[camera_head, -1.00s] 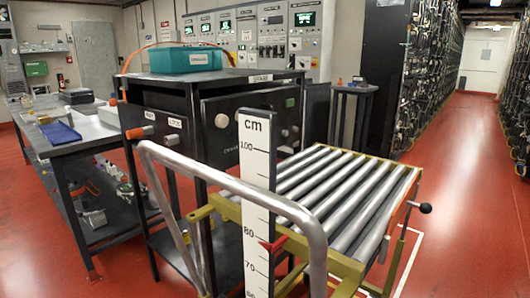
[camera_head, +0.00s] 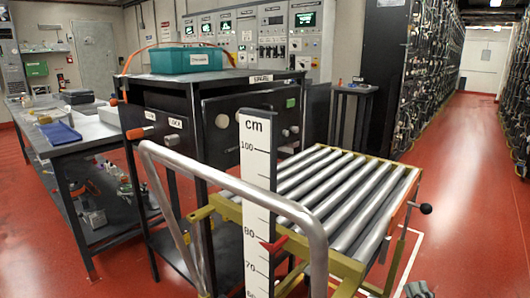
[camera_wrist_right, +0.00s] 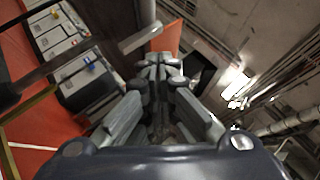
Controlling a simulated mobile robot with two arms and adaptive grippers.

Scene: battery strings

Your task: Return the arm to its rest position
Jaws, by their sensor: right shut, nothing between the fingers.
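My right gripper (camera_head: 418,290) shows only as a small grey part at the bottom edge of the head view, right of the roller cart and above the red floor. In the right wrist view its fingers (camera_wrist_right: 161,75) are shut together with nothing between them. They are apart from everything around them. My left gripper is not in view. Most of my right arm is hidden below the frame.
A roller cart (camera_head: 330,200) with a curved grey handle (camera_head: 243,190) and a cm scale (camera_head: 256,200) stands in front. Behind it are a dark cabinet (camera_head: 225,78) bearing a teal box (camera_head: 187,60) and a workbench (camera_head: 85,135). The red aisle (camera_head: 460,180) at right is open.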

